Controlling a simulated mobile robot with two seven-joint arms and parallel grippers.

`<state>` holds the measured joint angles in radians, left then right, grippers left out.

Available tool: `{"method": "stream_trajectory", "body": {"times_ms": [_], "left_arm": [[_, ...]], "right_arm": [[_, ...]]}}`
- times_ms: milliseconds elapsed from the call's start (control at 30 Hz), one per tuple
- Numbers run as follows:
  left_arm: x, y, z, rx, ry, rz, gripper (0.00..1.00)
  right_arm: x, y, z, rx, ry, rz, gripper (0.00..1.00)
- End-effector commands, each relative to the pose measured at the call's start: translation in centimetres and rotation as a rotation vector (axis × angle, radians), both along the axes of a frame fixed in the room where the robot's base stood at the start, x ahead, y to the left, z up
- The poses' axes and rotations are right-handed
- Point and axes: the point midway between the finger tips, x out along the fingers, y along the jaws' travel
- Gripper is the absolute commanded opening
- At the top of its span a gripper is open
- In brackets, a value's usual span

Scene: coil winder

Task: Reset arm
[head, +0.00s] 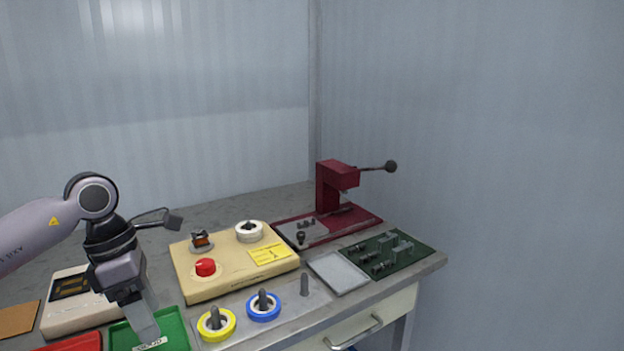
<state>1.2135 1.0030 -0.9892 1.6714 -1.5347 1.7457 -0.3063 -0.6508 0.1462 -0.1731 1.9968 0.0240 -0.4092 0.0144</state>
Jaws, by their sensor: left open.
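My left arm comes in from the left, and its gripper (142,320) points down over the green tray (178,327) at the bottom left. The sensor-free view shows the fingers nearly edge-on, with nothing seen held between them. A small pale label (151,344) shows at the tray's front, just below the fingertips. Whether the fingers touch the tray is unclear. The arm hides part of the tray and of the cream device behind it. My right gripper is not in view.
A cream winder (225,283) with a red knob (205,267) stands mid-table. Yellow (228,331) and blue (276,310) tape rolls sit on pegs in front. A dark red press (337,180), white tray (340,287) and green mat (412,262) lie right. A cream meter (62,318) stands left.

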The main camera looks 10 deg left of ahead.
Motion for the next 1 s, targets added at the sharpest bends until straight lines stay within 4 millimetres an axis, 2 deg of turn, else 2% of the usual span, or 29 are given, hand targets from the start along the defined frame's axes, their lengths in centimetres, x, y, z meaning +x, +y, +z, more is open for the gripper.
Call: {"method": "stream_trajectory", "body": {"times_ms": [33,100,233,300,400,500,600,733,867,1000], "left_arm": [[-0.3,-2.4,-0.9,-0.079,0.018,-0.018,0.69],[-0.7,-5.7,-1.7,-0.205,0.038,-0.032,0.69],[-2.0,-12.2,-2.6,-0.473,0.1,-0.017,0.69],[-2.9,-15.5,-2.4,-0.63,0.145,0.015,0.69],[-3.9,-19.5,-1.6,-0.852,0.222,0.091,0.69],[-4.5,-22.4,-0.3,-1.066,0.311,0.205,0.69],[-4.5,-24.2,0.9,-1.267,0.409,0.353,0.69],[-3.6,-24.9,2.0,-1.5,0.546,0.599,0.69],[-2.3,-23.9,1.7,-1.691,0.689,0.899,0.69],[-1.3,-21.5,-0.8,-1.839,0.847,1.276,0.69]], "right_arm": [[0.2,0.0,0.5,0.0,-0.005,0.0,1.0],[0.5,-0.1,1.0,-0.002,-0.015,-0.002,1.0],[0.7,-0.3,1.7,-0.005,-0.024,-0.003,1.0],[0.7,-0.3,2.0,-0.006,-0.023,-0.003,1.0],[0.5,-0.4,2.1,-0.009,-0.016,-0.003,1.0],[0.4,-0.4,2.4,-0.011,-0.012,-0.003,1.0],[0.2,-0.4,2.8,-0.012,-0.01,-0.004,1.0],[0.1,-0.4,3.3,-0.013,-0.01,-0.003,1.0],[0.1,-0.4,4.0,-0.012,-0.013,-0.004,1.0],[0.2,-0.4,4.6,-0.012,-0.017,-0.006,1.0]]}}
